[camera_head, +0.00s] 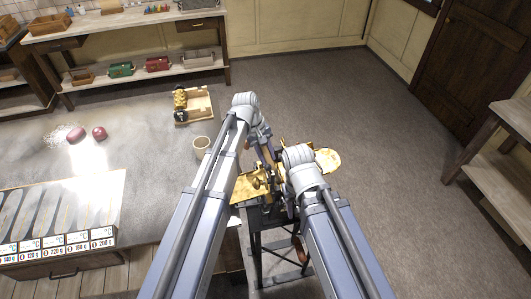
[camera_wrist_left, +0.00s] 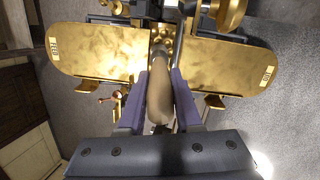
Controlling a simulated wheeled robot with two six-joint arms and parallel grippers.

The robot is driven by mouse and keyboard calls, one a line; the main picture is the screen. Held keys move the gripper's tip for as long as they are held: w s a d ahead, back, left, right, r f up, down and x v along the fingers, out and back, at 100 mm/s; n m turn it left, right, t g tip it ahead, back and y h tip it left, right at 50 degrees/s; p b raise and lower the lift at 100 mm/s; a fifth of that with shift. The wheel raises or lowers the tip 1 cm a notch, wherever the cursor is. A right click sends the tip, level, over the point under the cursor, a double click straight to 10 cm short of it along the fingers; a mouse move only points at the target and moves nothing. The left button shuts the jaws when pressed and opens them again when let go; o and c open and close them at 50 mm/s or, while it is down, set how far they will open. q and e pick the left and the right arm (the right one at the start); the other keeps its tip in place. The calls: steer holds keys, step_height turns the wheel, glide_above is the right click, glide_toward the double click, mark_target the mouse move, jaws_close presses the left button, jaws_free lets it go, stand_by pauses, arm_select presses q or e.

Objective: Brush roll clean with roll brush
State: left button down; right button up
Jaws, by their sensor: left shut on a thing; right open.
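The brass-coloured drop roller machine (camera_head: 251,187) stands on a dark frame beside the table, with a flat plate on each side. In the left wrist view its labelled plates (camera_wrist_left: 105,55) spread left and right, with dark parts between them. My left gripper (camera_head: 268,156) is above the machine, shut on the brown handle of the roll brush (camera_wrist_left: 160,92). The handle points towards the machine's middle; the brush head is not clear, so I cannot tell whether it touches a roll. My right gripper (camera_head: 289,205) is low by the machine, open and largely hidden by its own arm.
On the table (camera_head: 140,140) are a cup (camera_head: 202,144), a wooden tray (camera_head: 194,105) with dark and gold pieces, and two dark red round things (camera_head: 99,133). The floor right of the machine is clear.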

arm_select(q)
steer(key=shift+s+d, duration=0.3)
steer(key=shift+s, duration=0.55)
step_height(320, 180, up, 6)
steer(key=p, duration=0.6)
steer(key=shift+w, duration=0.1)
step_height(320, 180, up, 3)
steer(key=p, duration=0.3)
steer(key=shift+d, duration=0.1)
